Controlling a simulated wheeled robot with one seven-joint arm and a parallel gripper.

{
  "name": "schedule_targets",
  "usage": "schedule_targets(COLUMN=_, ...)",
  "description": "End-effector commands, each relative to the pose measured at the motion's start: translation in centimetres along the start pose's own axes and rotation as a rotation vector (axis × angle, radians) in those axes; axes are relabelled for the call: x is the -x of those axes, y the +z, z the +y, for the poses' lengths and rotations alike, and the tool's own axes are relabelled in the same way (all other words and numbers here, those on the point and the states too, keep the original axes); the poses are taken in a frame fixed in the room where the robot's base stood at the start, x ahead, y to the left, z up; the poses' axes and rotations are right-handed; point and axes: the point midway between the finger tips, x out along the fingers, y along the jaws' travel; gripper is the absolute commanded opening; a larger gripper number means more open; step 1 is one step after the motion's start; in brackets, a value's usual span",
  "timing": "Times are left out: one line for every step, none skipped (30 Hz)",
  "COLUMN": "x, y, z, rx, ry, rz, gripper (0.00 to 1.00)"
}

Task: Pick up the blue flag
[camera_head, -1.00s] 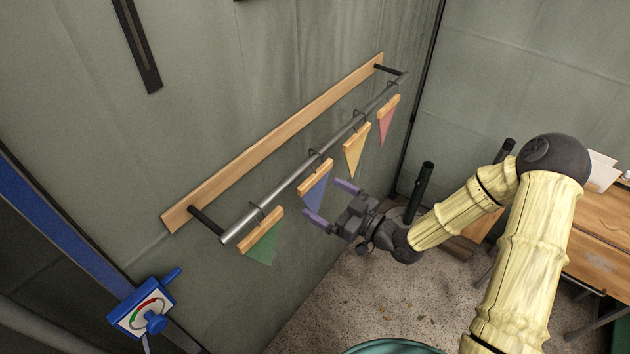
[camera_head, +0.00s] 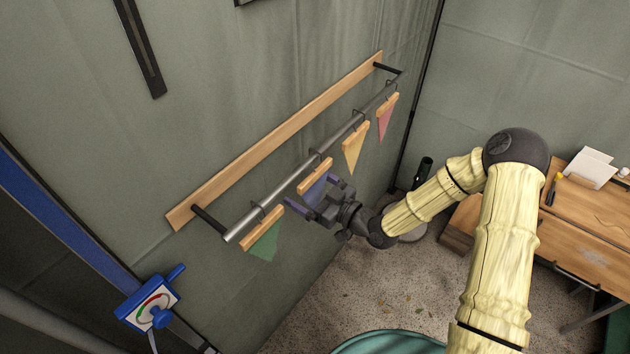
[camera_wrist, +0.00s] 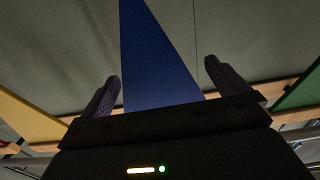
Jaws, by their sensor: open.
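The blue flag (camera_head: 316,187) hangs by its wooden top strip from a hook on the metal rail (camera_head: 290,178) in the head view. In the wrist view the blue flag (camera_wrist: 155,65) is a tall blue triangle between the two fingers. My gripper (camera_head: 312,190) is open at the flag, with one finger on either side. In the wrist view my gripper (camera_wrist: 160,85) shows a gap between the flag and the right finger; the left finger is close to the flag's edge. The lower part of the flag is partly hidden by my gripper in the head view.
A green flag (camera_head: 264,243) hangs to the left of the blue one. A yellow flag (camera_head: 354,148) and a red flag (camera_head: 386,118) hang to the right. A wooden board (camera_head: 280,138) on the wall carries the rail. A wooden desk (camera_head: 590,220) stands at the right.

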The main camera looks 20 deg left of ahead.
Motion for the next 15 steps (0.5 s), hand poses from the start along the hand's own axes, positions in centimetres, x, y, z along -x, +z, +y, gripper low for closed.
schedule_targets(x=0.02, y=0.01, z=0.0, rx=0.0, ry=0.0, rz=0.0, gripper=0.99)
schedule_targets(x=0.02, y=0.01, z=0.01, rx=0.0, ry=0.0, rz=0.0, gripper=0.99)
schedule_targets(x=0.02, y=0.01, z=0.01, rx=0.0, ry=0.0, rz=0.0, gripper=0.99)
schedule_targets(x=0.03, y=0.01, z=0.01, rx=0.0, ry=0.0, rz=0.0, gripper=0.99)
schedule_targets(x=0.03, y=0.01, z=0.01, rx=0.0, ry=0.0, rz=0.0, gripper=0.99)
schedule_targets(x=0.03, y=0.01, z=0.01, rx=0.0, ry=0.0, rz=0.0, gripper=0.99)
schedule_targets(x=0.04, y=0.01, z=0.01, rx=0.0, ry=0.0, rz=0.0, gripper=0.99)
schedule_targets(x=0.04, y=0.01, z=0.01, rx=0.0, ry=0.0, rz=0.0, gripper=0.99)
schedule_targets(x=0.04, y=0.01, z=0.01, rx=0.0, ry=0.0, rz=0.0, gripper=0.99)
schedule_targets(x=0.04, y=0.01, z=0.01, rx=0.0, ry=0.0, rz=0.0, gripper=0.97)
schedule_targets(x=0.04, y=0.01, z=0.01, rx=0.0, ry=0.0, rz=0.0, gripper=0.92)
schedule_targets(x=0.04, y=0.01, z=0.01, rx=0.0, ry=0.0, rz=0.0, gripper=0.84)
schedule_targets(x=0.04, y=0.01, z=0.01, rx=0.0, ry=0.0, rz=0.0, gripper=0.78)
schedule_targets(x=0.04, y=0.01, z=0.01, rx=0.0, ry=0.0, rz=0.0, gripper=0.72)
schedule_targets(x=0.05, y=0.01, z=0.02, rx=0.0, ry=0.0, rz=0.0, gripper=0.64)
